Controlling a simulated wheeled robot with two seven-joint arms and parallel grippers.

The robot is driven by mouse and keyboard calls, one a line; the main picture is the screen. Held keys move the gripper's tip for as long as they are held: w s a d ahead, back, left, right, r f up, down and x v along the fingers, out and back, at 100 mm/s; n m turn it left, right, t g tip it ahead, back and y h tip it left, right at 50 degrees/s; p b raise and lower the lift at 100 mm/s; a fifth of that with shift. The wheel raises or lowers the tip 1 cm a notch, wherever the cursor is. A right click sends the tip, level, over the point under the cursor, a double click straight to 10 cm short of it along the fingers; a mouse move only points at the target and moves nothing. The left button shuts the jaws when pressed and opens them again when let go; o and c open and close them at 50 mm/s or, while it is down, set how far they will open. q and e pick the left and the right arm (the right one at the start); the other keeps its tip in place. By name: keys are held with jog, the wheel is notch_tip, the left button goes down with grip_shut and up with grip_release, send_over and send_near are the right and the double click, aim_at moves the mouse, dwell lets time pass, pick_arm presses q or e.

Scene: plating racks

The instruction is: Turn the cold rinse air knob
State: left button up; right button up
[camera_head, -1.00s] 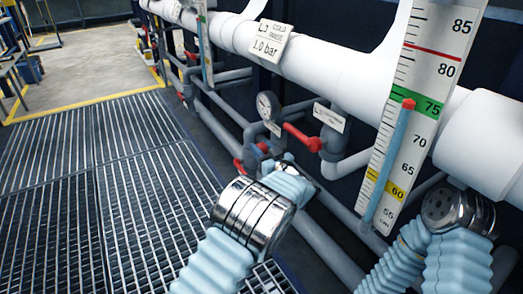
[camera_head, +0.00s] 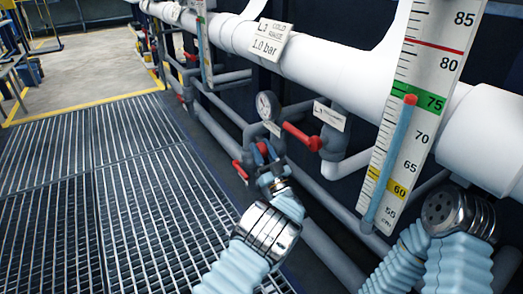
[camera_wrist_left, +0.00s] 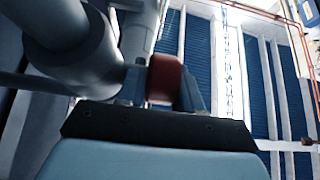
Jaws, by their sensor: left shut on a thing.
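The red knob (camera_head: 262,148) sits low on the pipework below the pressure gauge (camera_head: 267,105). My left gripper (camera_head: 263,154) is shut on it, with a finger on either side. In the left wrist view the knob (camera_wrist_left: 165,80) shows as a dark red block between the two fingers of the gripper (camera_wrist_left: 162,88).
A red valve lever (camera_head: 302,136) sticks out just right of the knob, and a smaller red handle (camera_head: 240,170) lies to its left. A tall level scale (camera_head: 419,110) stands at the right. The grated floor (camera_head: 100,200) on the left is clear.

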pick_arm(q)
jog(key=shift+f, duration=0.1)
dwell(0.3)
jog(key=o, duration=0.7)
jog(key=v, duration=1.4)
jog(key=shift+p, duration=0.4)
